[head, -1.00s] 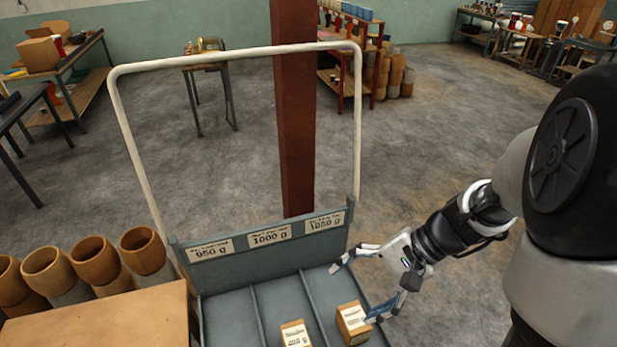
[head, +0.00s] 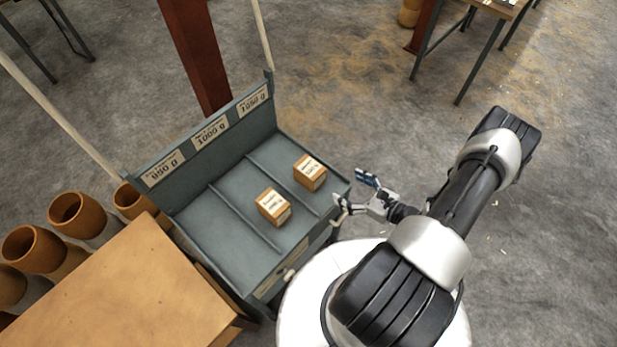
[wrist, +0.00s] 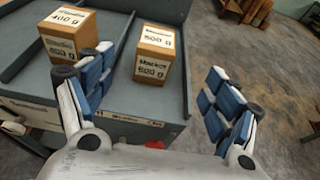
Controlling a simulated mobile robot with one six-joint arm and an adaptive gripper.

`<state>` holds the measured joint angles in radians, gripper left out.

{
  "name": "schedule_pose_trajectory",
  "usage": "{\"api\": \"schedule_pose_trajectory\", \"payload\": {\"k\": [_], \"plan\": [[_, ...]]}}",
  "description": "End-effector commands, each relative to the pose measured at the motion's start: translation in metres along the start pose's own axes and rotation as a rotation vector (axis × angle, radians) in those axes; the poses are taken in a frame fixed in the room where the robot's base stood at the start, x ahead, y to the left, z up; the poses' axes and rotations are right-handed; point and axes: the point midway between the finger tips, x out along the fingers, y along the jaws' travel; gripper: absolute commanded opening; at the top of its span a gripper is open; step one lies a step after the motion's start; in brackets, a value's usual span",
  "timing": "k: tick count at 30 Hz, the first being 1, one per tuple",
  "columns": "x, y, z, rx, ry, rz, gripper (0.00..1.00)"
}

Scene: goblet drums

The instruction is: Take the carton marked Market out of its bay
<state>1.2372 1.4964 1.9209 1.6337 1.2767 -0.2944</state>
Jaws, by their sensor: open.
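The Market carton (wrist: 155,57) is a small orange-brown box with white labels. It stands upright in the right-hand bay, and the same carton shows in the head view (head: 310,173). A second carton (wrist: 68,38), labelled 400 g, stands in the middle bay and also shows in the head view (head: 273,207). My gripper (head: 350,190) is open and empty just off the front right corner of the grey bay tray (head: 225,235). In the wrist view, the Market carton lies ahead between my spread fingers (wrist: 160,68), apart from them.
Low dividers separate the bays. A back board carries weight labels (head: 210,133). A wooden-topped table (head: 120,285) and several goblet drum shells (head: 75,213) stand at the left. A red post (head: 195,55) rises behind the tray. The floor at the right is open.

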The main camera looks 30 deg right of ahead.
Motion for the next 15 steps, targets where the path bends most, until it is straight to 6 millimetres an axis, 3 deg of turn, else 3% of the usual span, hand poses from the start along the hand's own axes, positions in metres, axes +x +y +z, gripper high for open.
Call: {"api": "schedule_pose_trajectory", "payload": {"k": [5,15], "plan": [[0.021,0.002,-0.004,0.008,0.0,-0.004,0.82],[0.095,0.002,-0.004,0.006,0.0,-0.002,0.82]]}}
